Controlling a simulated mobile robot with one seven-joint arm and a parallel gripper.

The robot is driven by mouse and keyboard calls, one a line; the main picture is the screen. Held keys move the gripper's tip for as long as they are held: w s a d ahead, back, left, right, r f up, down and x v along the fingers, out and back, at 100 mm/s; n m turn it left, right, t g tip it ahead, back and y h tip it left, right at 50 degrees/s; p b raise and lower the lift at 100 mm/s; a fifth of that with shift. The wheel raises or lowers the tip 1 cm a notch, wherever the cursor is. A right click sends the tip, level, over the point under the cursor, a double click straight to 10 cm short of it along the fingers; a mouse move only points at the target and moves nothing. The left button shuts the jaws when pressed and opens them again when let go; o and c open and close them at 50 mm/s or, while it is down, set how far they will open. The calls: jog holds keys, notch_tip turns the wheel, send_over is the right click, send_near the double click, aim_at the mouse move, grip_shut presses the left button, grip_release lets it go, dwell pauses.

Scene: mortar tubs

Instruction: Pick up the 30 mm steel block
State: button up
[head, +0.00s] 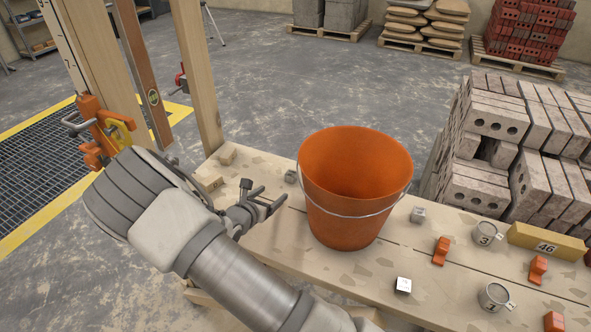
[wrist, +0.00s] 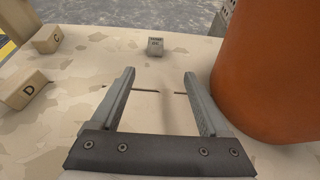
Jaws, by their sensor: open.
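A small grey block (wrist: 155,46) with dark marking on its front sits on the bench ahead of my fingers in the wrist view, roughly in line with the gap. It also shows in the head view (head: 291,176) beside the bucket; its marking is too small to read. My gripper (head: 270,198) is open and empty, low over the bench to the left of the bucket. Its two fingers also show in the wrist view (wrist: 160,74), apart from the block. Two more small cubes, a grey one (head: 418,214) and a pale one (head: 403,286), lie right of the bucket; their sizes are unreadable.
An orange bucket (head: 355,185) stands close to the right of my gripper. Wooden blocks marked C (wrist: 47,39) and D (wrist: 22,90) lie at left. Metal cups (head: 486,234), orange pieces (head: 441,251) and a yellow block (head: 546,243) occupy the right. Bare bench lies between fingers and block.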

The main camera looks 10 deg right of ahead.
aim_at(289, 176)
jog(key=b+x, duration=0.3)
jog(key=x, duration=0.9)
jog(key=shift+w, duration=0.2)
jog(key=shift+w+r+b+x, duration=0.15)
jog(key=shift+b+x, duration=0.35)
jog(key=shift+x, duration=0.85)
jog(key=shift+w+r+b+x, duration=0.1)
jog(key=shift+b+x, duration=0.35)
jog(key=shift+x, duration=0.9)
jog(key=shift+a, duration=0.25)
grip_shut()
